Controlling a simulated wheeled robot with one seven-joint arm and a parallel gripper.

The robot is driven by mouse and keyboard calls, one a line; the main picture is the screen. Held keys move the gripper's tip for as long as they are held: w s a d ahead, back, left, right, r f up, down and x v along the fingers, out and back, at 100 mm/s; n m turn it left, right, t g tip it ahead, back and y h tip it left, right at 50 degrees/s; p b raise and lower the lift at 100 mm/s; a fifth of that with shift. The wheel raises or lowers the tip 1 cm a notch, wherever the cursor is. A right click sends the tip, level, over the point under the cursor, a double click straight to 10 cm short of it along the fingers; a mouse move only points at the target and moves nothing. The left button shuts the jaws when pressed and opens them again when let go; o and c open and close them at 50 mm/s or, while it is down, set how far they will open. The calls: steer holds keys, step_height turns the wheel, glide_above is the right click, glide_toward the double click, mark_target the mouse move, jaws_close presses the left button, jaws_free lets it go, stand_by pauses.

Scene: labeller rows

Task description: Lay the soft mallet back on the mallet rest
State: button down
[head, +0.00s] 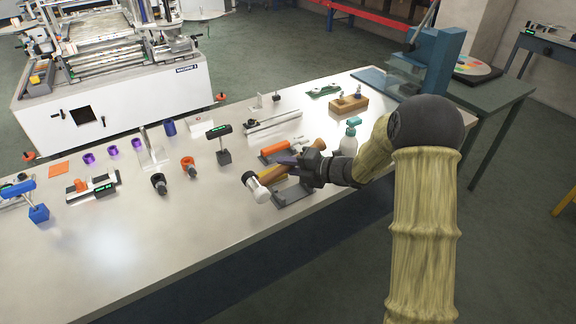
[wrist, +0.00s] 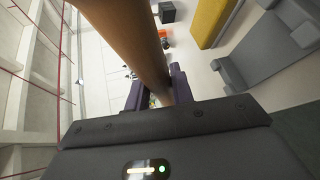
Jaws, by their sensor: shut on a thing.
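The soft mallet has a white head (head: 256,187) and a brown wooden handle (head: 288,184). My gripper (head: 291,162) is shut on the handle. In the wrist view the handle (wrist: 128,35) runs between my purple fingers (wrist: 156,92), and the mallet's head is out of sight. A grey stand that looks like the mallet rest (head: 292,196) lies on the table just below and beside the handle. It also shows at the right in the wrist view (wrist: 250,68). I cannot tell whether the mallet touches it; my gripper hides part of the area.
A yellow block (wrist: 212,20) lies close to the grey stand. A dark stand with a display (head: 221,147) is farther left. The table's (head: 180,235) front left is clear.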

steer(key=shift+f+b, duration=3.55)
steer(key=shift+f, duration=0.2)
steer(key=c, duration=1.1)
jaws_free()
steer(key=shift+f, duration=0.1)
steer(key=b+v, duration=0.1)
steer(key=v, duration=1.6)
steer(key=shift+s+d, duration=0.1)
steer(key=shift+s, duration=0.05)
